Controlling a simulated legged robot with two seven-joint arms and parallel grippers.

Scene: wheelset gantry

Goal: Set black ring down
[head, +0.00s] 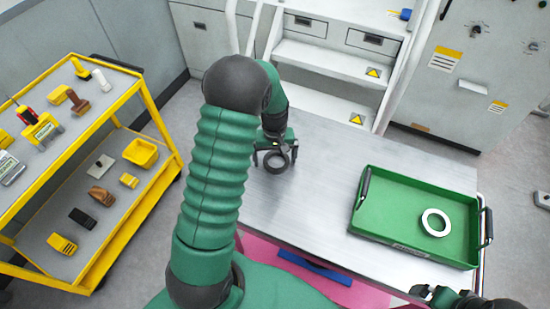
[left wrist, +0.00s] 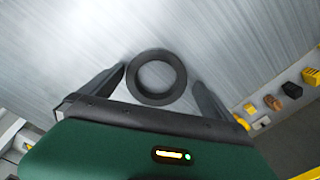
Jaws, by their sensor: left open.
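The black ring (head: 277,162) lies on the metal table (head: 330,180), left of the green tray. In the left wrist view the ring (left wrist: 157,95) sits between the two fingers of my left gripper (left wrist: 160,88), with gaps to both fingers. My left gripper (head: 275,155) is open just above the table around the ring. My right gripper (head: 432,291) shows only in part at the bottom right of the head view, and its jaw state is unclear.
A green tray (head: 362,228) with a white ring (head: 435,222) stands on the table's right side. A yellow cart (head: 148,105) with tools stands at the left. White steps (head: 330,60) and grey cabinets are behind. The table between ring and tray is clear.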

